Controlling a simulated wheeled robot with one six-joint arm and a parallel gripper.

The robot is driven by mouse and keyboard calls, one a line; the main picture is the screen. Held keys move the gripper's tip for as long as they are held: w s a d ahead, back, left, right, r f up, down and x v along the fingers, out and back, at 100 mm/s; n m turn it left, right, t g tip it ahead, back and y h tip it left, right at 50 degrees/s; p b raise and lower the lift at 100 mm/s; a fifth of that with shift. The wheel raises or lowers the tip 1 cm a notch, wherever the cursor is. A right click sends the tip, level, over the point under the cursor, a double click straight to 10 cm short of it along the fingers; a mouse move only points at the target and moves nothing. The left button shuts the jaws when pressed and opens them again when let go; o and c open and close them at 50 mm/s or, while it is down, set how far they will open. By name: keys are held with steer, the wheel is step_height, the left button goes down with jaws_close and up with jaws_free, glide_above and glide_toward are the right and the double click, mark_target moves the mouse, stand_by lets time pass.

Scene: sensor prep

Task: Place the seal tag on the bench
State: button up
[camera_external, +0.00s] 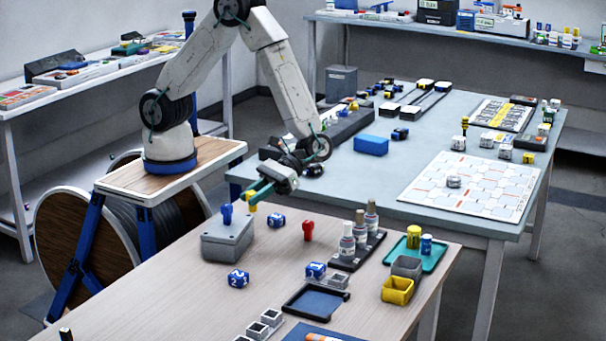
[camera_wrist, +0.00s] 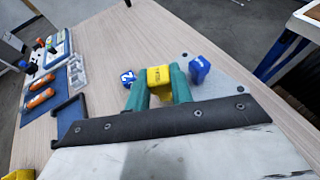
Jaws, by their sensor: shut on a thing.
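My gripper (camera_external: 255,192) is over the far left part of the light wooden bench (camera_external: 180,285). In the wrist view its green fingers (camera_wrist: 158,88) are closed on a small yellow piece with dark lettering (camera_wrist: 158,76), which I take to be the seal tag. The yellow piece (camera_external: 252,198) shows only partly in the external view, at the fingertips, above the grey box (camera_external: 228,240). Its lower part is hidden, and I cannot tell whether it touches the box. A blue peg (camera_external: 227,213) stands on the box and shows beside the fingers in the wrist view (camera_wrist: 200,68).
Blue number cubes (camera_external: 238,279) and a red peg (camera_external: 308,230) stand near the box. Bottles (camera_external: 346,243), a green tray (camera_external: 437,262) and a yellow bin (camera_external: 397,290) are to the right. Bare wood lies at the bench's front left.

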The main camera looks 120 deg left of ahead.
steer(key=s+a+f+m+g+y, duration=0.1)
steer(key=s+a+m+g+y, duration=0.3)
steer(key=s+a+m+y, duration=0.5)
steer(key=s+a+f+m+g+y, duration=0.2)
steer(key=s+a+m+g+y, duration=0.35)
steer(key=a, duration=0.65)
steer(key=w+a+r+m+t+y, duration=0.2)
steer(key=a+r+m+t+y, duration=0.1)
steer(key=a+m+t+y, duration=0.4)
steer(key=w+a+r+m+t+y, duration=0.2)
steer(key=a+r+m+t+y, duration=0.15)
steer(key=a+m+t, duration=0.55)
steer(key=shift+m+g+y, duration=0.35)
steer(key=shift+g+y, duration=0.05)
steer(key=shift+g, duration=0.05)
steer(key=shift+w+d+f, duration=0.1)
steer(key=shift+d+f, duration=0.05)
steer(key=shift+f, duration=1.3)
steer(key=shift+w+d+f, duration=0.1)
steer(key=shift+f, duration=1.35)
steer(key=w+a, duration=0.1)
steer(key=w, duration=0.4)
steer(key=w+a+f, duration=0.1)
steer(key=w, duration=0.4)
steer(key=w+a, duration=0.1)
steer(key=w, duration=0.4)
steer(key=shift+w+a+f, duration=0.2)
steer(key=shift+a, duration=0.15)
steer(key=shift+f, duration=1.75)
steer(key=shift+f, duration=0.15)
